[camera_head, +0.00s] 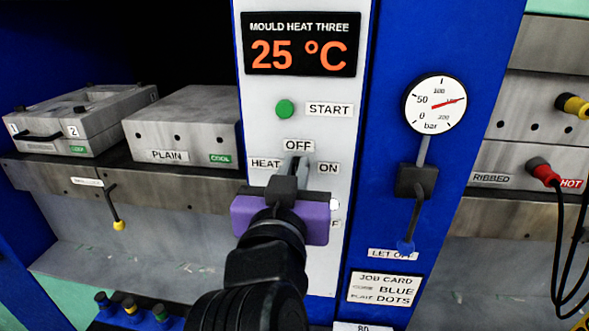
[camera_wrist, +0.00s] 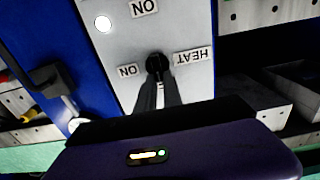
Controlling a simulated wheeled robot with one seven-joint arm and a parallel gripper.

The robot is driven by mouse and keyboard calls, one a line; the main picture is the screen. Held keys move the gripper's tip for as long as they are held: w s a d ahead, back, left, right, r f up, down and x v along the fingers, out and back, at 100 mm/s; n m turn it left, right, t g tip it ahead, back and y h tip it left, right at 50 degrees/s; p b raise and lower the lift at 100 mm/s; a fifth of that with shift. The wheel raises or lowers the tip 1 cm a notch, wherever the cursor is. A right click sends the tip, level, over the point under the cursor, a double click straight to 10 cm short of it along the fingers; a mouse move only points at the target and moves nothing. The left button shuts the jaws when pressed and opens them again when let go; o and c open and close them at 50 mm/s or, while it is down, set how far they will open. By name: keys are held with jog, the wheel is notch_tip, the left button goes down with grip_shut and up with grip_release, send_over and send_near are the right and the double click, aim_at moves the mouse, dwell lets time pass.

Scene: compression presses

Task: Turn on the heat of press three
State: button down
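A green START button (camera_head: 285,109) is above the switch. A white lamp (camera_wrist: 104,23) shows beside it in the wrist view. To the right are a pressure gauge (camera_head: 435,104) and a blue-tipped lever (camera_head: 406,246). Steel mould blocks (camera_head: 182,127) stand on the left platen.

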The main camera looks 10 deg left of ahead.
jog(key=shift+f+b, duration=0.1)
jog(key=shift+b, duration=0.2)
jog(key=shift+d+f+m+b, duration=0.3)
jog(key=shift+m+b, duration=2.65)
jog(key=shift+m, duration=0.05)
jog(key=shift+d+f+m+b, duration=0.3)
jog(key=shift+m+b, duration=2.65)
jog(key=shift+m, duration=0.05)
jog(key=shift+d+f+m+b, duration=0.3)
jog(key=shift+m+b, duration=2.65)
jog(key=shift+m, duration=0.05)
jog(key=c, duration=1.5)
grip_release()
jog(key=shift+s, duration=0.1)
